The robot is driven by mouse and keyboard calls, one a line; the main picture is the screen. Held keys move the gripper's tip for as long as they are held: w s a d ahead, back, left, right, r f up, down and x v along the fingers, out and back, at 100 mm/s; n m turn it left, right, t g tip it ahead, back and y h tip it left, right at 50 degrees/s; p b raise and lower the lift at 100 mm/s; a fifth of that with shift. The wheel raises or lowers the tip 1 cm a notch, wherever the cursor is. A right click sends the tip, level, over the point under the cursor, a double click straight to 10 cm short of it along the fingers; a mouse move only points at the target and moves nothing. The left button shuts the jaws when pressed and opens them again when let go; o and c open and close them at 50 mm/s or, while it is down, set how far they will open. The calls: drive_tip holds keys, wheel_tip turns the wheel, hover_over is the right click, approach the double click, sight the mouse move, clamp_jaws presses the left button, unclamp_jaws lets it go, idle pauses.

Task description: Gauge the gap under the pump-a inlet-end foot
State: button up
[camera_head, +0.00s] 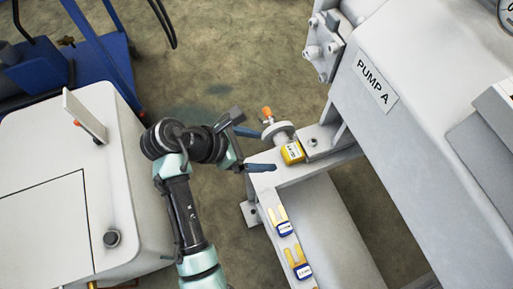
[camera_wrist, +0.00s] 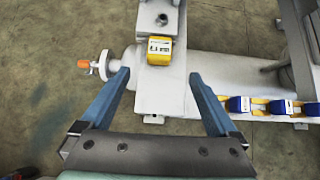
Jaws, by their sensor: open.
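Pump A (camera_head: 400,110) is the large grey machine at the right of the head view, labelled "PUMP A". One of its feet (camera_head: 322,141), with a bolt, rests at the corner of the grey base frame (camera_head: 300,177); the foot also shows at the top of the wrist view (camera_wrist: 158,16). A yellow block-shaped gauge (camera_head: 292,152) with a small display sits against this foot's edge; it also shows in the wrist view (camera_wrist: 159,51). My gripper (camera_head: 256,150) is open and empty, its blue fingers either side of the gauge's line. The gap under the foot is too small to see.
A valve with an orange tip (camera_head: 267,112) stands beside the gauge. Blue-handled yellow forked shims (camera_head: 284,229) lie along the frame beam. A white cabinet (camera_head: 45,190) and a blue frame (camera_head: 105,45) stand at left.

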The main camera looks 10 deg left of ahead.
sight(287, 153)
drive_tip(key=b+x, duration=0.5)
drive_tip(key=x, duration=0.5)
drive_tip(key=shift+w+d+f+b, duration=0.1)
drive_tip(key=shift+f+b, duration=0.2)
drive_tip(key=shift+b, duration=0.05)
drive_tip(key=shift+w+d+f, duration=0.3)
drive_tip(key=shift+d, duration=0.1)
drive_tip(key=shift+c, duration=0.3)
drive_tip(key=c, duration=1.4)
drive_tip(key=shift+a+r, duration=0.1)
clamp_jaws()
